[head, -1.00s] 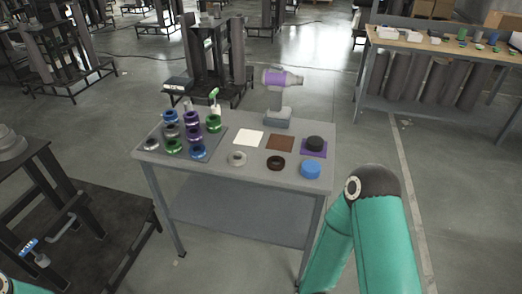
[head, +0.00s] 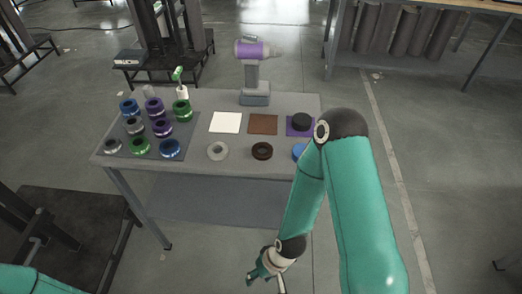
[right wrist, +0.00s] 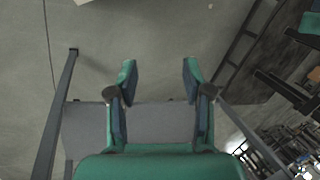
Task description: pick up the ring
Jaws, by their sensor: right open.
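Several rings stand on the grey table (head: 205,101). A pale grey ring (head: 217,151) and a dark brown ring (head: 262,151) lie near its front edge. Blue, purple, green and grey rings, such as a purple ring (head: 161,128), lie in rows on a dark mat (head: 188,128) at the left. Which ring the task means, I cannot tell. My right gripper (head: 266,281) is low in front of the table, below its top and apart from every ring. In the right wrist view its fingers (right wrist: 159,74) are spread and empty, with no ring in sight. My left gripper is out of view.
White (head: 225,122) and brown (head: 263,124) squares lie behind the two front rings. A black disc (head: 301,121) sits on a purple square; a blue object (head: 298,152) is partly behind my right arm. A purple-and-grey drill (head: 252,70) stands at the back.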

